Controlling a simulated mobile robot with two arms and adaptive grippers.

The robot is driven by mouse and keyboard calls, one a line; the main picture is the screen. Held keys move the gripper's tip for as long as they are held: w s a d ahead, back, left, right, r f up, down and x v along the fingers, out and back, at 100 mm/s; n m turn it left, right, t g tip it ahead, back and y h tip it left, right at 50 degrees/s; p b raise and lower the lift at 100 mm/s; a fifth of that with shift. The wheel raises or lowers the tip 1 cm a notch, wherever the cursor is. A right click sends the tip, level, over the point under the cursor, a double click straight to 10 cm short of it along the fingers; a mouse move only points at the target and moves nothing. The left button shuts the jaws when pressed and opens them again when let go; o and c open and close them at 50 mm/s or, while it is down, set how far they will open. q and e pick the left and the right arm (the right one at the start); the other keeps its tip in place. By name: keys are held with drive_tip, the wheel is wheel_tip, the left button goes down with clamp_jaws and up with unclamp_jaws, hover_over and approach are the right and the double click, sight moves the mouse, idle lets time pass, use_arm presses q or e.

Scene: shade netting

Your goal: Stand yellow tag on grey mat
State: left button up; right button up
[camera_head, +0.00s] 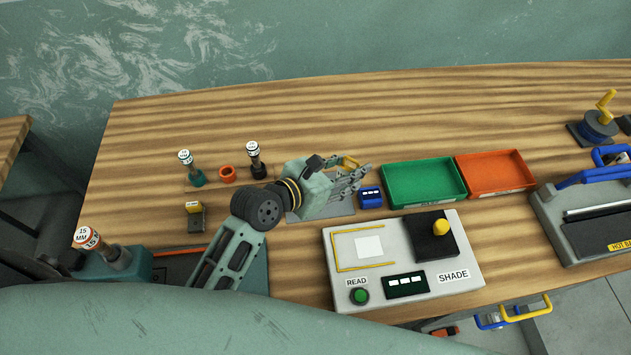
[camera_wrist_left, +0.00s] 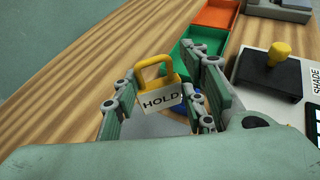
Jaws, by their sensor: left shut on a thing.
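In the head view the tag (camera_head: 349,162) shows only as a bit of yellow at the fingers of my left gripper (camera_head: 350,180). The grey mat (camera_head: 342,210) lies on the bench below this gripper, which hides much of it. In the wrist view the mat (camera_wrist_left: 147,125) shows beneath the tag; whether they touch is unclear. My right gripper is not in view.
A small blue block (camera_head: 370,198) stands just right of the mat, then a green tray (camera_head: 424,197) and an orange tray (camera_head: 524,185). A grey SHADE reader (camera_head: 330,262) lies in front. Pegs and an orange ring (camera_head: 228,174) stand left. The bench behind is clear.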

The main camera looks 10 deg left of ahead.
use_arm(q)
drive_tip(key=a+f, duration=0.1)
drive_tip(key=a, duration=0.1)
drive_tip(key=a+f, duration=0.2)
drive_tip(key=a, duration=0.1)
drive_tip(key=a+f, duration=0.1)
drive_tip(key=a, duration=0.1)
drive_tip(key=shift+s+a+f, duration=0.25)
drive_tip(key=shift+f, duration=0.05)
drive_tip(key=shift+f+b, duration=0.5)
drive_tip(key=shift+f, duration=1.45)
drive_tip(key=shift+f, duration=0.1)
drive_tip(key=o, duration=1)
